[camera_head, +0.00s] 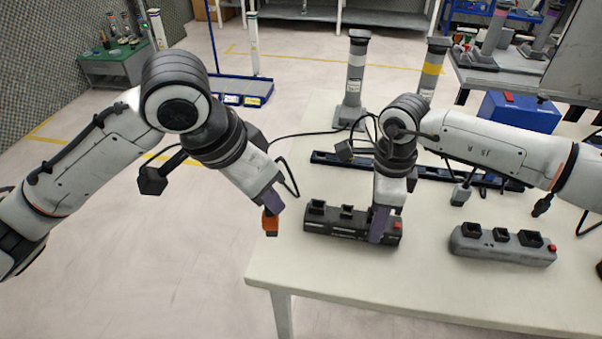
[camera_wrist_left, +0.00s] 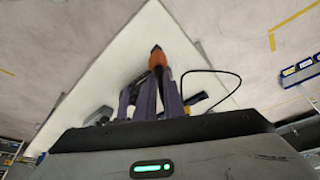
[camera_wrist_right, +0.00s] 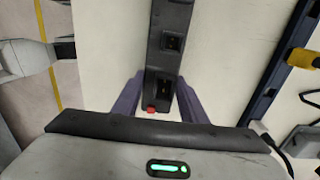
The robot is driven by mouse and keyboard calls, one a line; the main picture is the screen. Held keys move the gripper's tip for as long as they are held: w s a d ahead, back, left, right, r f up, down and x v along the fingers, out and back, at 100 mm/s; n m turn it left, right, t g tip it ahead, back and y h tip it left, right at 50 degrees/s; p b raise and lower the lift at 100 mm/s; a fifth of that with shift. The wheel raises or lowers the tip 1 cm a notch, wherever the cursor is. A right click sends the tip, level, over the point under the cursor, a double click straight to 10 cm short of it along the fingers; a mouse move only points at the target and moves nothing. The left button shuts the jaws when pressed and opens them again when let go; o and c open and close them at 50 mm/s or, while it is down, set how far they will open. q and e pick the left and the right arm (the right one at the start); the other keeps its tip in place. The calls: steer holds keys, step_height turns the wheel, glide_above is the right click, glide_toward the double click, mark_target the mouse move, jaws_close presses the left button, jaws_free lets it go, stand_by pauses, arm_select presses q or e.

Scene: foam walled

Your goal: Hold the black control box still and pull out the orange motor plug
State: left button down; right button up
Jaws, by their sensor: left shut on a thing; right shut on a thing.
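The orange motor plug (camera_head: 270,223) is held by my left gripper (camera_head: 271,205), off the left edge of the table and apart from the black box. It also shows between the fingers in the left wrist view (camera_wrist_left: 157,60). The black control box (camera_head: 345,226) lies on the table near its front left edge, with several sockets on top and a red button at its right end. My right gripper (camera_head: 381,222) is shut across the box near the red button. In the right wrist view the box (camera_wrist_right: 168,60) runs between the purple fingers (camera_wrist_right: 157,100).
A grey control box (camera_head: 503,245) with a red button lies to the right. A dark rail (camera_head: 335,159) runs behind the black box, with cables around it. The table's front strip (camera_head: 400,292) is clear.

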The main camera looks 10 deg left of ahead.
arm_select(q)
steer(key=s+a, duration=0.4)
steer(key=shift+s, duration=0.4)
arm_select(e)
steer(key=o, duration=1.3)
steer(key=shift+r, duration=0.1)
step_height(320, 180, up, 12)
